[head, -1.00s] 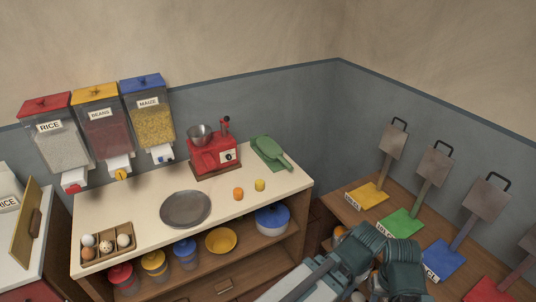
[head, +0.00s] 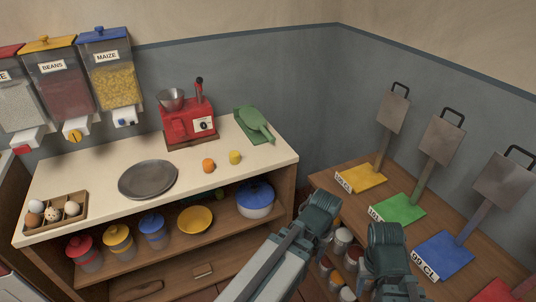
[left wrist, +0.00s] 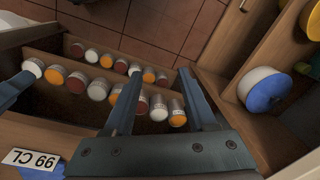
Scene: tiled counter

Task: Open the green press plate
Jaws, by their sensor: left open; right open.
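A green press (head: 255,126) lies at the back right of the cream counter top. Its rounded upper plate with a handle lies down along a flat green base. My left gripper (head: 322,207) is in front of the counter's right end, well short of the press; in the left wrist view its two fingers are apart and empty (left wrist: 160,74). My right gripper (head: 387,238) is to the right, in front of the side table, also away from the press. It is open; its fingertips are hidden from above. The press does not show in the left wrist view.
A red grinder (head: 188,122) stands left of the press. A grey plate (head: 147,180) and orange and yellow pieces are nearer. The right-hand table (head: 330,180) holds coloured bases with upright metal plates. Jars (left wrist: 104,90) stand low, below my left gripper.

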